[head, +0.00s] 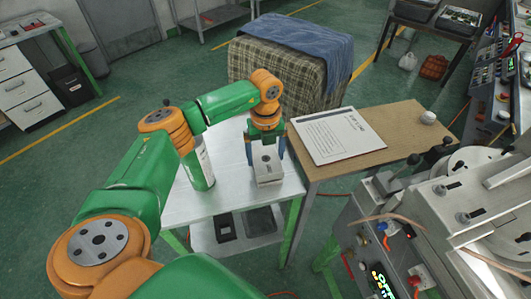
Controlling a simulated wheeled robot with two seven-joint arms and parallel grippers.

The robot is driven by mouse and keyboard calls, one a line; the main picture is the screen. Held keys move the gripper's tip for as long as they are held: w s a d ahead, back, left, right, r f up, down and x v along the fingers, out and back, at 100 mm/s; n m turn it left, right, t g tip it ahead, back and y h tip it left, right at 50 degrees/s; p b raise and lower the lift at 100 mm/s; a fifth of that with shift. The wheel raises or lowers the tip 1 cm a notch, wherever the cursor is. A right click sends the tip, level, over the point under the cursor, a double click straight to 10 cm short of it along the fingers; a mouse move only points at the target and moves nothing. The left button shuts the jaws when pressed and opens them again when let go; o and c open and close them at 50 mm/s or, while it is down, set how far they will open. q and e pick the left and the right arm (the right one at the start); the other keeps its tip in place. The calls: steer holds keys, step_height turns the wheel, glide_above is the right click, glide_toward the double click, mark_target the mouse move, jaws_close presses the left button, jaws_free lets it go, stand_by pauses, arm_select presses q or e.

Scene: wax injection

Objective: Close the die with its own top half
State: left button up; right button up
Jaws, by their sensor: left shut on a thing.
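My left gripper (266,152) points down over the small white table, its blue fingers on either side of a grey metal die (268,172). It is shut on the die's top half, a block with a dark round mark on its upper face. The block's far end is between the fingers and partly hidden by them. The lower part of the die shows as a grey side below it, at the table's right part. I cannot tell whether the two halves touch fully or are aligned. My right gripper is not in view.
A white and green can (199,168) stands on the white table (225,202), left of the die and close to my left arm. A wooden table (405,135) to the right holds a paper sheet (337,135). A grey machine (440,205) stands at the right.

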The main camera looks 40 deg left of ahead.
mark_target(266, 157)
arm_select(q)
steer(key=shift+f+b, duration=0.35)
steer(key=shift+f, duration=0.25)
steer(key=o, duration=1.4)
steer(key=shift+r, duration=0.15)
step_height(266, 157, up, 6)
steer(key=shift+r+b, duration=0.1)
steer(key=shift+b, duration=0.85)
steer(key=shift+r, duration=0.4)
